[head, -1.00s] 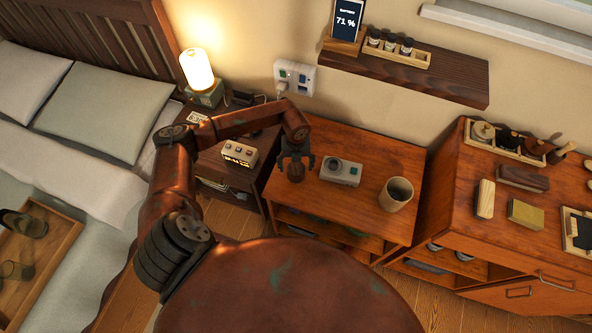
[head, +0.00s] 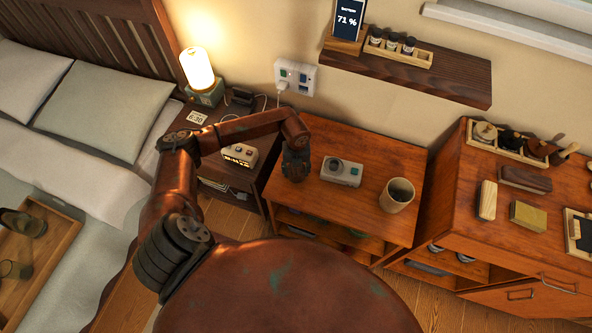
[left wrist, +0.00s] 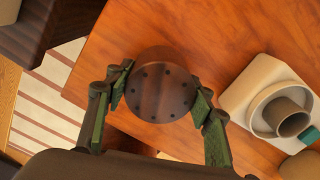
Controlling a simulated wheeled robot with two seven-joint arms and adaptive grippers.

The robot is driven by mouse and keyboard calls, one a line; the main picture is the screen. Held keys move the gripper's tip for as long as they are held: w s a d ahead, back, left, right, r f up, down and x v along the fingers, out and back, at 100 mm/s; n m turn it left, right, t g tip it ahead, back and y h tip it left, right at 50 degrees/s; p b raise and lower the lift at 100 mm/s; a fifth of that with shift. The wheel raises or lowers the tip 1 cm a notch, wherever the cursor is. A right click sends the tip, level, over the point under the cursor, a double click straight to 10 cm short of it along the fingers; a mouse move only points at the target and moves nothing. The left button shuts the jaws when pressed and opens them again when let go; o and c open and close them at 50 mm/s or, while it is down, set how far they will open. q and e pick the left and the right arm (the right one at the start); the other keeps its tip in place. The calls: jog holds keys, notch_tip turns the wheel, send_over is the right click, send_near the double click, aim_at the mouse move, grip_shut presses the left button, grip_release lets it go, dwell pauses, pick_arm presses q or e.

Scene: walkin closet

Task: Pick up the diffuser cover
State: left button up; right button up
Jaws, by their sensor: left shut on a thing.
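The diffuser cover (left wrist: 160,88) is a round dark-brown cap with a ring of small holes in its top. In the left wrist view it sits between the two green-padded fingers of my left gripper (left wrist: 158,104), which are shut on its sides. In the head view my left gripper (head: 295,165) is over the left part of the orange-brown wooden cabinet (head: 335,210) and mostly hides the cover. I cannot tell whether the cover still touches the cabinet top. My right gripper is not in view.
A pale grey device (head: 341,171) with a round spout stands just right of the gripper, also in the left wrist view (left wrist: 262,90). A beige cup (head: 397,195) is farther right. A nightstand with a lit lamp (head: 197,70) and a small control box (head: 240,155) is left.

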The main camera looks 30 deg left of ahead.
pick_arm(q)
jog(key=c, duration=0.3)
jog(key=shift+r, duration=0.15)
jog(key=shift+c, duration=0.2)
